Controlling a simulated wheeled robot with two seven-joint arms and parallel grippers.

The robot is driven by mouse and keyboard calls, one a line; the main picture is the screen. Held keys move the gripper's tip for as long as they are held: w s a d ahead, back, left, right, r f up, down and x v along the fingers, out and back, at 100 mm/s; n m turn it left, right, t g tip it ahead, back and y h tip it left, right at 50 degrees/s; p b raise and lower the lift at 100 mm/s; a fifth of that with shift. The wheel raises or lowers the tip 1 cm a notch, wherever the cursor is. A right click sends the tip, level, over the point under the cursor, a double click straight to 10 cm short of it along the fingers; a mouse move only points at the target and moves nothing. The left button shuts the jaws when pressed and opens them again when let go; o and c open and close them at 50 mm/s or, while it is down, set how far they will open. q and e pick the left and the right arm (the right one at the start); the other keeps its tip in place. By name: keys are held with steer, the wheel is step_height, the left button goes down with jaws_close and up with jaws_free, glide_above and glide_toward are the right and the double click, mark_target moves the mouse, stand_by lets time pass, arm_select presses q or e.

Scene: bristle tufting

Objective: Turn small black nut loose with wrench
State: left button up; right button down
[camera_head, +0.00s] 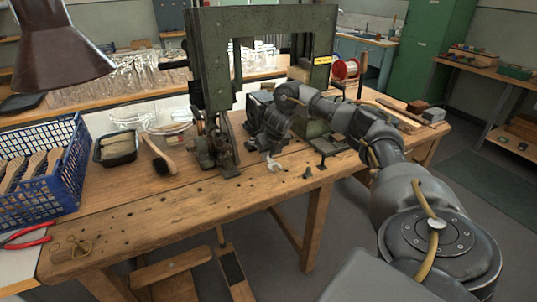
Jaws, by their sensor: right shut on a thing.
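My right arm comes in from the right, and its gripper (266,151) is low over the front part of the workbench, beside the green machine. It is shut on a small pale metal tool, the wrench (274,164), whose light jaw end shows below the fingers. Most of the wrench is hidden by the gripper. A small dark piece (308,173) stands at the bench's front edge, to the right of and apart from the wrench. I cannot tell whether it is the black nut; no nut shows clearly. My left gripper is not in view.
The green machine frame (210,60) rises behind the gripper. A brush (160,158), a black tray (117,147) and a blue crate (72,180) stand on the left of the workbench (190,215). Red-handled pliers (28,237) lie at far left. The bench's front middle is mostly clear.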

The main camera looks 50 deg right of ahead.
steer(key=shift+s+d+n+b, duration=0.25)
steer(key=shift+d+n+b, duration=0.1)
steer(key=shift+d+n, duration=0.35)
steer(key=shift+d, duration=0.2)
